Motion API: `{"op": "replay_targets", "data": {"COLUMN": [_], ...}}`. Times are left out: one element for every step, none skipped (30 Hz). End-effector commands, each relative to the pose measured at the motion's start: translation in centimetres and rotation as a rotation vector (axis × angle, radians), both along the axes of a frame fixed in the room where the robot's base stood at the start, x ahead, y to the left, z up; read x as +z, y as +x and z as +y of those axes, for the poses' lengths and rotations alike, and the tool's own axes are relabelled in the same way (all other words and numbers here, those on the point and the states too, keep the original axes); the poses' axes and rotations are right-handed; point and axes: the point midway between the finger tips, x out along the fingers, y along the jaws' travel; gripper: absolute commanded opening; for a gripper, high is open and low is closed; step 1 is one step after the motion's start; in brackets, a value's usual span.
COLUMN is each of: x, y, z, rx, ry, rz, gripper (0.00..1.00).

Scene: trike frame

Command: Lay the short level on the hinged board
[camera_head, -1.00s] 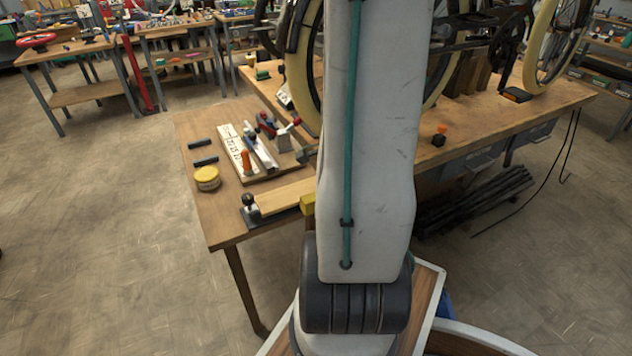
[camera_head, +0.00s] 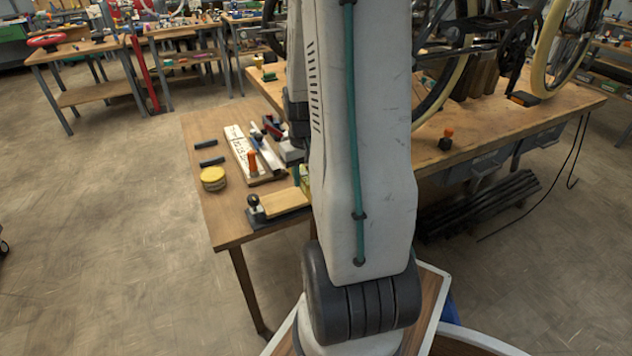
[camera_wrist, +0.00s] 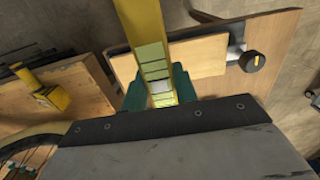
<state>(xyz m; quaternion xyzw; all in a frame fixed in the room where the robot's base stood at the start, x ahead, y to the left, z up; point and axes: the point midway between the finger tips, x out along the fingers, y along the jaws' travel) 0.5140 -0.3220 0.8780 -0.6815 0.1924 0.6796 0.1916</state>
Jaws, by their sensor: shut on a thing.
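In the wrist view, my gripper (camera_wrist: 160,92) has teal fingers shut around the short level (camera_wrist: 143,25), a yellow bar with a pale vial part between the fingers. The level points away from my gripper toward the top edge. Below it in that view lies the hinged board (camera_wrist: 205,55), a light wooden plank with a dark metal fitting and black knob at its right end. The level crosses over the board; whether they touch I cannot tell. In the head view, the board (camera_head: 284,199) lies near the bench's front edge, its right part and my gripper hidden behind my arm.
The wooden bench (camera_head: 222,220) carries a yellow round tin (camera_head: 213,178), two dark bars (camera_head: 208,153) and a tool board with an orange-handled tool (camera_head: 252,160). A yellow tool (camera_wrist: 45,92) lies left in the wrist view.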

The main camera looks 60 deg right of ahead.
Motion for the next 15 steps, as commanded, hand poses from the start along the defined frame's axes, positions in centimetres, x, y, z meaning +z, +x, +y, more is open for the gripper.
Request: {"op": "replay_targets", "data": {"x": [0.1,0.1,0.2,0.3,0.3,0.4,0.5,0.6,0.7,0.8,0.8,0.9,1.0,1.1,1.2], "y": [0.6,0.9,1.3,1.6,1.8,2.1,2.4,2.6,2.8,3.0,3.1,3.2,3.3,3.4,3.5], "z": [0.0,0.0,-0.1,-0.1,-0.1,-0.1,-0.2,-0.3,-0.3,-0.4,-0.5,-0.6,-0.7,-0.8,-0.9], "rx": [0.110,0.182,0.277,0.348,0.419,0.514,0.584,0.653,0.746,0.814,0.881,0.969,1.032,1.093,1.170], "ry": [-0.001,-0.001,-0.003,-0.003,-0.003,-0.003,-0.003,-0.004,-0.005,-0.005,-0.006,-0.007,-0.007,-0.009,-0.008], "rz": [-0.001,-0.001,-0.001,-0.001,0.000,0.000,0.000,-0.001,0.000,0.000,-0.001,0.000,0.000,0.000,0.001], "gripper": [0.00,0.00,0.00,0.00,0.00,0.00,0.00,0.00,0.00,0.00,0.00,0.00,0.00,0.00,0.00]}}
